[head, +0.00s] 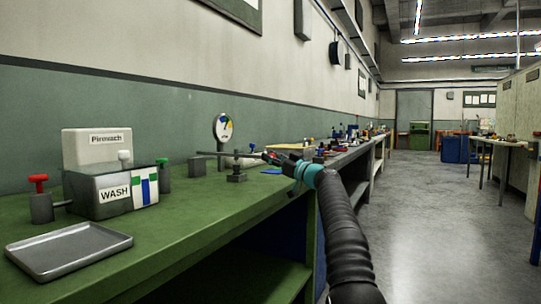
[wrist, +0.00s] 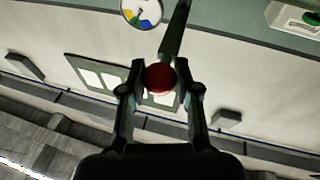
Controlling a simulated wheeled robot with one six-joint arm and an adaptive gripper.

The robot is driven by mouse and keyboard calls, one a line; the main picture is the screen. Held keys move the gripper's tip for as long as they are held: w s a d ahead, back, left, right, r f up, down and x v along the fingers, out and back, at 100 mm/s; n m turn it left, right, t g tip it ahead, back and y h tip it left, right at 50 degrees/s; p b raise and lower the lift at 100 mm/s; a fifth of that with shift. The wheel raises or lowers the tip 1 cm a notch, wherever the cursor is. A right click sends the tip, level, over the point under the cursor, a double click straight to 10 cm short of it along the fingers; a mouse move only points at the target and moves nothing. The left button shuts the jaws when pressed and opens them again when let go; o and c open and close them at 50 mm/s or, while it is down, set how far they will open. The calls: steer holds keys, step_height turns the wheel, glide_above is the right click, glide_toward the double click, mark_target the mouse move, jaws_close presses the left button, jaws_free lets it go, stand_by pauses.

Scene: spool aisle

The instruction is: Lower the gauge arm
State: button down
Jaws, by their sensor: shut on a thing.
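The gauge arm (head: 218,153) is a thin dark bar on a small dark block stand (head: 236,177) on the green bench. It looks about level in the head view. Its end has a red ball knob (wrist: 160,79), with the dark bar (wrist: 176,32) running away from it in the wrist view. My gripper (head: 273,158) is at the knob end, and its two fingers (wrist: 161,74) are shut on the red knob from both sides. A round dial with coloured segments (head: 223,127) stands behind the arm; it also shows in the wrist view (wrist: 141,13).
On the green bench (head: 190,215) are a grey tray (head: 68,250), a WASH box (head: 112,193), a white Pinswach box (head: 97,148) and a red-topped valve (head: 40,200). More small items lie farther along the benches. The floor aisle (head: 440,230) at right is clear.

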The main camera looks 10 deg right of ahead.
steer(key=shift+w+a+f, duration=0.2)
steer(key=shift+f, duration=0.6)
steer(key=c, duration=1.1)
jaws_free()
steer(key=shift+o, duration=1.4)
steer(key=shift+w+a, duration=0.1)
steer(key=shift+a, duration=0.1)
steer(key=shift+s+d+r, duration=0.2)
steer(key=shift+d+r, duration=0.1)
steer(key=shift+d, duration=0.05)
steer(key=shift+s+d, duration=0.3)
steer(key=shift+s, duration=0.05)
steer(key=v, duration=1)
steer(key=shift+s+d+f, duration=0.2)
steer(key=shift+s+f, duration=0.05)
steer(key=shift+s, duration=0.05)
